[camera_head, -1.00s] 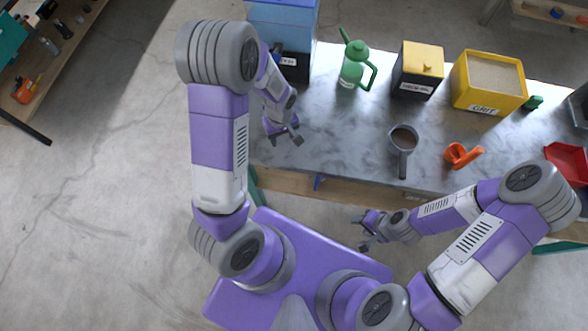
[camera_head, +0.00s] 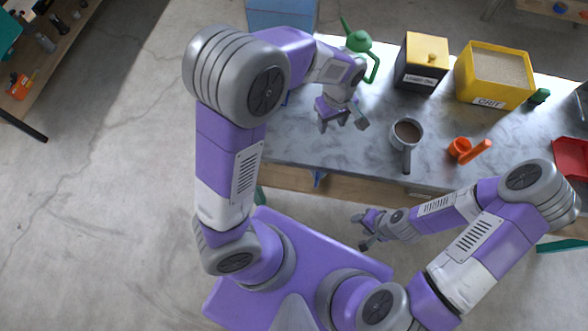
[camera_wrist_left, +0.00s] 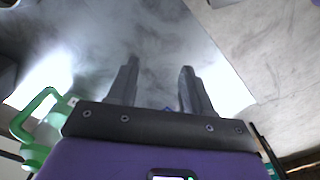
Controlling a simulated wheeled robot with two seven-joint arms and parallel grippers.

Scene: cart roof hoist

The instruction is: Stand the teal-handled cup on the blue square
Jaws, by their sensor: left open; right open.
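I cannot make out a teal-handled cup or a blue square in either view. A grey cup (camera_head: 407,131) with a grey handle and brown contents stands on the grey marbled table. To its right is a small orange cup (camera_head: 460,148) with an orange handle. My left gripper (camera_head: 343,126) is open and empty over the table, left of the grey cup and apart from it. In the left wrist view its two fingers (camera_wrist_left: 159,75) are spread with bare tabletop beyond. My right gripper (camera_head: 361,231) is open and empty in front of the table's near edge. My left arm hides part of the table's back left.
A green watering can (camera_head: 360,43) stands behind my left gripper and shows in the left wrist view (camera_wrist_left: 38,135). A black-and-yellow box (camera_head: 420,65), a yellow grit bin (camera_head: 492,80) and a blue box (camera_head: 283,12) line the back. A red tray (camera_head: 572,158) is at right.

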